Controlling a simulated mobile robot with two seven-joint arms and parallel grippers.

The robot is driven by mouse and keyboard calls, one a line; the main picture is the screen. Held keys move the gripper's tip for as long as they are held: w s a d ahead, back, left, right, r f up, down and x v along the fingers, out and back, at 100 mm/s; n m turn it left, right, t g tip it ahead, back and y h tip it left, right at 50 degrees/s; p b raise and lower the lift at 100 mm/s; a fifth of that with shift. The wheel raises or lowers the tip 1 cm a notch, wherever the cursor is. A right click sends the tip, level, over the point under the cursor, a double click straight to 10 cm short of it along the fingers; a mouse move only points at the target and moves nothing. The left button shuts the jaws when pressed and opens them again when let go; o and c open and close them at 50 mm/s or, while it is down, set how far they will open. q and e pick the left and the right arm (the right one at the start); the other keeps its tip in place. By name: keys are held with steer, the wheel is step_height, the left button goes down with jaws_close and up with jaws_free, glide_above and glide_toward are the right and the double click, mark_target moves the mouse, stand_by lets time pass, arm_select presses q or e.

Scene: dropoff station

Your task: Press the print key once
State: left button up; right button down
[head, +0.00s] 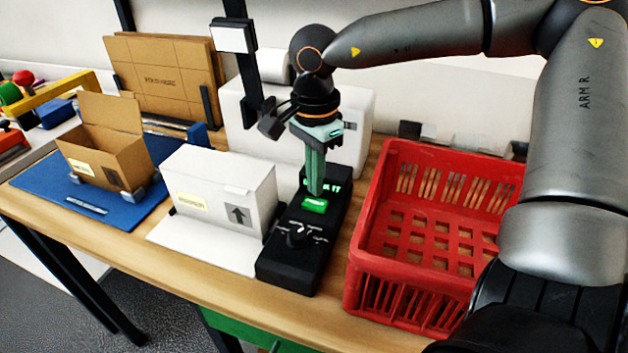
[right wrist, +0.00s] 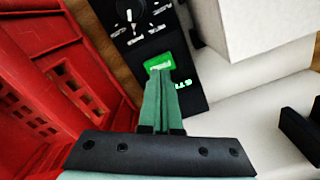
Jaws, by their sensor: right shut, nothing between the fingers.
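The print key is a lit green key (head: 314,206) on a black control box (head: 285,268), in front of green display text that is partly hidden by my fingers. My right gripper (head: 316,192) points down, shut and empty, with its tips at the back edge of the key. In the right wrist view the closed green fingertips (right wrist: 161,73) overlap the near edge of the green key (right wrist: 158,60). I cannot tell whether they touch it or hover just above. My left gripper is not in view.
A dial (head: 297,237) sits on the box in front of the key. A red crate (head: 362,285) stands close on the right, a white carton (head: 215,190) on the left. A white machine (head: 355,120) is behind. An open cardboard box (head: 100,150) stands on a blue mat farther left.

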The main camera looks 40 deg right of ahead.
steer(key=shift+r+p, duration=1.3)
steer(key=shift+r, duration=0.95)
